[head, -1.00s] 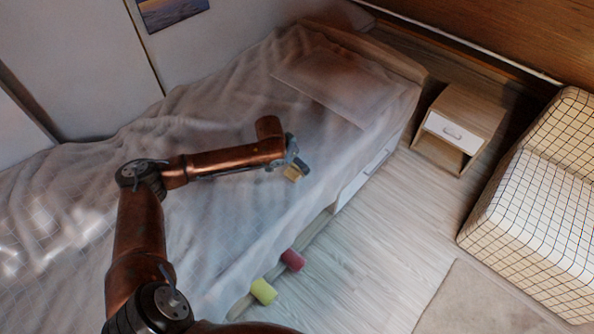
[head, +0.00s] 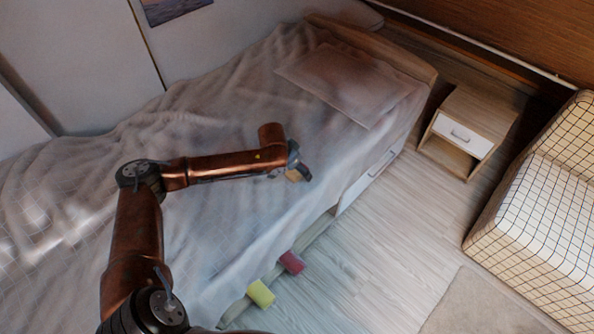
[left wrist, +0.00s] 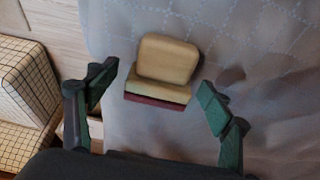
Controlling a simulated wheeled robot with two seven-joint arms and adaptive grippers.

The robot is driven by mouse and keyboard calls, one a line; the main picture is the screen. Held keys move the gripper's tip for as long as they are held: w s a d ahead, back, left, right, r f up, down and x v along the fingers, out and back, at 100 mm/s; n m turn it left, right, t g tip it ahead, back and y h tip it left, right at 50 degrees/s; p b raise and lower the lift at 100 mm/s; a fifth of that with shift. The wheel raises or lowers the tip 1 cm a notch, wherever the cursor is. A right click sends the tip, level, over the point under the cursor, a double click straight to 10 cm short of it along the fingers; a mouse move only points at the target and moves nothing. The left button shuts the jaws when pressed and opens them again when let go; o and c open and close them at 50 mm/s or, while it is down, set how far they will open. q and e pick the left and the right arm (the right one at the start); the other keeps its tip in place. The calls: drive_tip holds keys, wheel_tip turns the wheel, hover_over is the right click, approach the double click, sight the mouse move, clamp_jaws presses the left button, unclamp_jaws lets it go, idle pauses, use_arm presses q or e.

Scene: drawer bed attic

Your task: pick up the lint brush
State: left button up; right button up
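The lint brush is a tan wooden block with a dark red strip along its lower edge. It lies on the bed's grey cover, and in the left wrist view the brush (left wrist: 165,62) sits at the upper middle. In the head view only a small tan part of the brush (head: 293,176) shows beside my left gripper (head: 301,165). In the left wrist view my left gripper (left wrist: 157,80) is open, one finger on each side of the brush, with visible gaps to both. My right gripper is not in view.
The bed (head: 225,120) has a pillow (head: 345,82) at its far end. A nightstand (head: 468,130) and a checked armchair (head: 535,215) stand right, with clear floor between.

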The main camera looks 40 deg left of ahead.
sight(292, 179)
use_arm(q)
drive_tip(key=c, duration=1.3)
drive_tip(key=shift+r, duration=0.15)
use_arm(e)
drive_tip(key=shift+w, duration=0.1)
